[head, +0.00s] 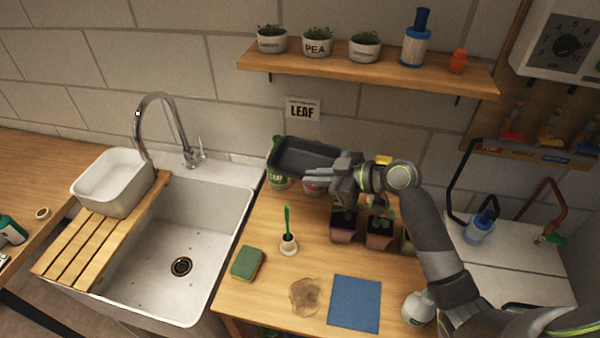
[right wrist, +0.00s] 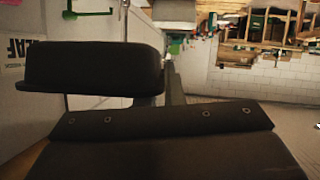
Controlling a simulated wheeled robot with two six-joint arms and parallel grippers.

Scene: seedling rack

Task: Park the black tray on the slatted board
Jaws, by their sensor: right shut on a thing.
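The black tray (head: 300,156) is an oblong, shallow tray at the back of the wooden counter, just below the LEAF sign. My right gripper (head: 347,172) is shut on the tray's right end and holds it above some pots. In the right wrist view, dark shapes fill much of the picture close to the camera; I cannot tell tray from fingers there. The slatted board (head: 72,249) lies across the left side of the sink, well left of the tray. A whitish tub (head: 121,196) stands on its back part; the front slats are bare. My left gripper is out of view.
The sink (head: 205,230) and its tall faucet (head: 172,120) lie between tray and board. Seedling pots (head: 343,226) stand under my right arm. A shelf (head: 370,72) hangs above.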

